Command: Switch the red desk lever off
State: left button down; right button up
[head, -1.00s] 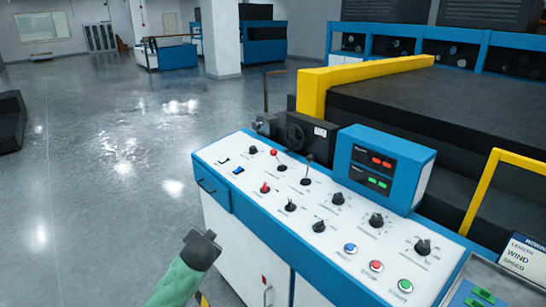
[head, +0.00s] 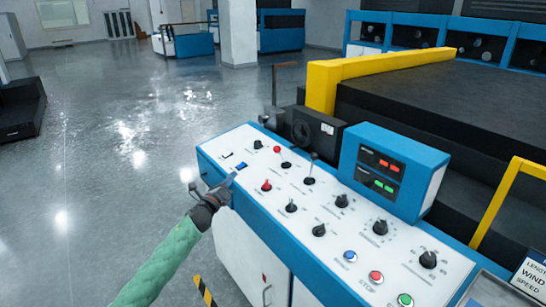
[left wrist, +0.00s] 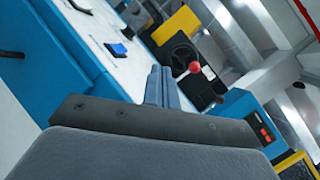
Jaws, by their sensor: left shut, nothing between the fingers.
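The white-topped blue control desk (head: 227,150) crosses the middle of the head view. A small red lever (head: 266,186) stands on its left part. Behind it is a lever with a red ball (head: 277,149) on a thin stalk; a red ball (left wrist: 194,67) also shows in the left wrist view, beyond the fingers. My left gripper (head: 232,180) is shut and empty over the desk's near left edge, left of the small red lever and apart from it. Its closed fingers (left wrist: 160,88) show in the wrist view. My right gripper is out of view.
A blue rocker switch (head: 242,166) sits close to my left gripper. Several black knobs, a blue display box (head: 392,165) and push buttons (head: 376,277) lie to the right. A yellow rail (head: 390,66) stands behind the desk. The floor at left is open.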

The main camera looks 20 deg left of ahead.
pick_arm(q)
jog(key=shift+s+d+r+m+g+h, duration=0.15)
jog(key=shift+s+d+m+g+h, duration=0.15)
jog(key=shift+d+m+h, duration=1.1)
jog(key=shift+s+d+r+m+g+h, duration=0.25)
jog(key=shift+s+m+h, duration=0.35)
jog(key=shift+m, duration=1.6)
jog(key=shift+s+d+r+m+g+h, duration=0.1)
jog(key=shift+s+d+m+g+h, duration=0.15)
jog(key=shift+d+m+h, duration=1.2)
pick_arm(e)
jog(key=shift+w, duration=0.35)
pick_arm(q)
jog(key=shift+a+m+y, duration=0.25)
jog(key=shift+a+m, duration=0.1)
jog(key=shift+a, duration=0.2)
jog(key=shift+w, duration=0.1)
